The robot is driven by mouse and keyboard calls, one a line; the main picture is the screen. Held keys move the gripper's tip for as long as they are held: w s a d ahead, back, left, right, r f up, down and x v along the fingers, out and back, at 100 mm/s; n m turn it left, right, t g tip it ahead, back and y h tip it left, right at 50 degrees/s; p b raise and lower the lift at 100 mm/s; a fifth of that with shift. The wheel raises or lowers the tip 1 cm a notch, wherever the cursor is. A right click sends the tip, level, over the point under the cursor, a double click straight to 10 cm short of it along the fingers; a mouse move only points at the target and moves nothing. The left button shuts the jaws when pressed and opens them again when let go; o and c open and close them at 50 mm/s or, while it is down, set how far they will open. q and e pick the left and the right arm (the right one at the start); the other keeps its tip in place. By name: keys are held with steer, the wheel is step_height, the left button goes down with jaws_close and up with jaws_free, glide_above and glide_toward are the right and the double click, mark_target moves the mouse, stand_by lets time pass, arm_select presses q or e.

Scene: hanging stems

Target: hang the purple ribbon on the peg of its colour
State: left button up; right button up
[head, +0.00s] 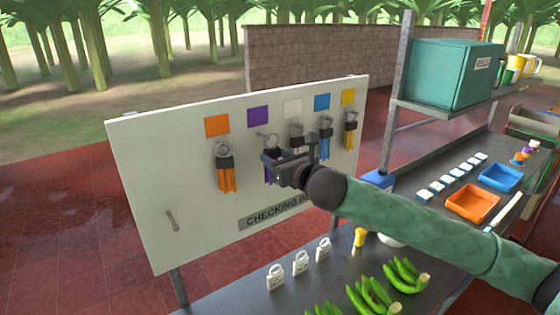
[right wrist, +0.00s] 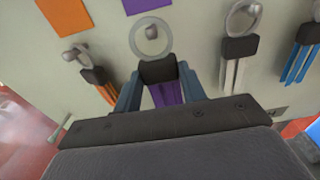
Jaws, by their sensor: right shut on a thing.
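The purple ribbon (right wrist: 167,93) hangs from a dark clip with a metal ring above it. My right gripper (right wrist: 158,78) is shut on it, a finger on each side of the clip. In the head view the right gripper (head: 272,158) is at the board, below the purple square (head: 257,117), and hides most of the ribbon. In the right wrist view the peg's round knob (right wrist: 151,32) shows inside the ring. I cannot tell whether the ring is over the peg or just in front of it. My left gripper is not in view.
The white board (head: 160,180) also carries orange (head: 227,178), white, blue (head: 325,147) and yellow ribbons under matching squares, close on both sides. A shelf table (head: 240,300) below holds padlocks (head: 301,263) and green bananas (head: 370,297). A teal box (head: 450,72) stands at upper right.

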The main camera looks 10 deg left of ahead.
steer(key=shift+x, duration=1.5)
steer(key=shift+w+a+f+b, duration=0.3)
steer(key=shift+w+a+f, duration=0.1)
steer(key=shift+w+f, duration=0.1)
steer(key=o, duration=1)
steer(key=shift+o, duration=0.2)
steer(key=shift+s+f, duration=0.1)
